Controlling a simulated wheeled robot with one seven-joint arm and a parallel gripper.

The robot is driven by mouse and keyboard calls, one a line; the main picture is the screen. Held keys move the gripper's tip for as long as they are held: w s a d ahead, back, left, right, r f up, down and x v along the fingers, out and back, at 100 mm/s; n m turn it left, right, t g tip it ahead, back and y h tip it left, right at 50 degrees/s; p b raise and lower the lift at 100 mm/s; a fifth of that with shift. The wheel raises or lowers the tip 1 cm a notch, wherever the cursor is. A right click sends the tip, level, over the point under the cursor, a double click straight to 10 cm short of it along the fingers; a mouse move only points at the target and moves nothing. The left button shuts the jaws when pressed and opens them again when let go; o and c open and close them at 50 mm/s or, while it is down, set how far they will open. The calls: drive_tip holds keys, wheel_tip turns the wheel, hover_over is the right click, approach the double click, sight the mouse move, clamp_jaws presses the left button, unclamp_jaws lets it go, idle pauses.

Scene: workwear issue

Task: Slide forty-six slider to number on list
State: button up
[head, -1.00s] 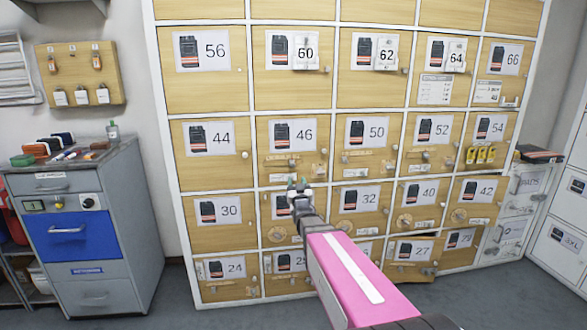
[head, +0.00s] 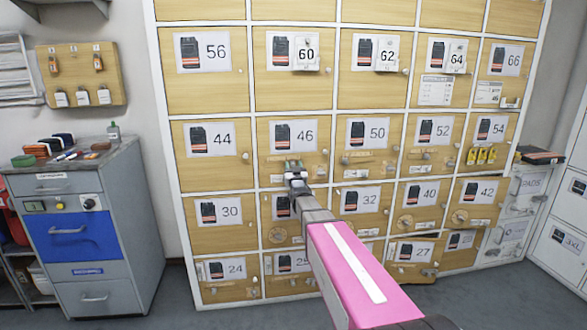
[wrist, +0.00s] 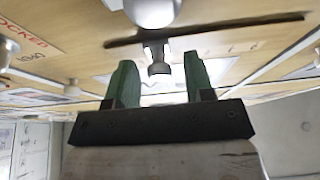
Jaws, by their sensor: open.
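The forty-six door (head: 260,134) is a wooden locker front with a picture label. Its slider strip (head: 317,159) runs across below the label, partly hidden by my gripper (head: 293,163). In the wrist view the green fingers of my gripper (wrist: 152,78) are open and point at the panel. A larger white round knob (wrist: 152,12) is at the top edge. I cannot read any list number there.
Red "LOCKED" lettering (wrist: 28,40) shows at the left in the wrist view. The neighbouring fifty door (head: 372,133) has a similar strip. A grey cabinet (head: 70,190) with a blue drawer stands at the left. Grey floor is free between it and the lockers.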

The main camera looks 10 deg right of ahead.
clamp_jaws()
drive_tip(key=a, duration=0.2)
drive_tip(key=shift+a, duration=0.3)
unclamp_jaws()
drive_tip(key=v, duration=1)
drive_tip(key=shift+s+f, duration=0.25)
drive_tip(key=shift+s, duration=0.1)
